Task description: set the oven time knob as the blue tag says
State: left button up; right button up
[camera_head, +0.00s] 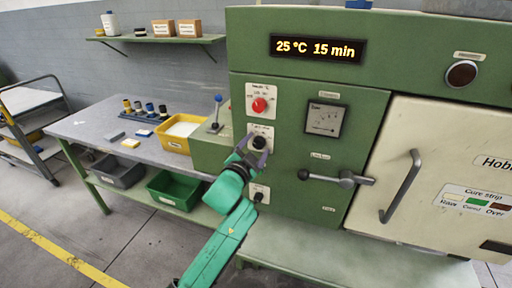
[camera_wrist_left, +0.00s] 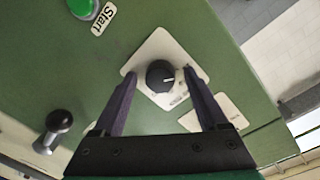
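The oven (camera_head: 300,75) is a green cabinet whose display (camera_head: 318,48) reads 25 °C 15 min. A round black knob (camera_head: 259,142) sits on a white plate below the red button. My left gripper (camera_head: 255,148) is at this knob. In the left wrist view the knob (camera_wrist_left: 160,75) has a white mark pointing right. The open fingers of my left gripper (camera_wrist_left: 159,82) stand on either side of it, with gaps visible. I cannot read the knob's label. No blue tag can be made out clearly. My right gripper is out of view.
A red button (camera_head: 260,105) is above the knob and a smaller black control (camera_head: 258,197) below. A lever (camera_head: 338,179) and the cream door's handle (camera_head: 401,187) stick out to the right. The left wrist view shows a green Start button (camera_wrist_left: 84,8). A yellow bin (camera_head: 180,133) stands on the bench.

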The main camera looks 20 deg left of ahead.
pick_arm(q)
jog(key=s+a+b, duration=0.1)
jog(key=s+b, duration=0.2)
jog(key=s, duration=1.1)
jog(key=shift+s+a+r, duration=0.2)
jog(key=shift+s+r, duration=0.1)
jog(key=shift+r, duration=0.05)
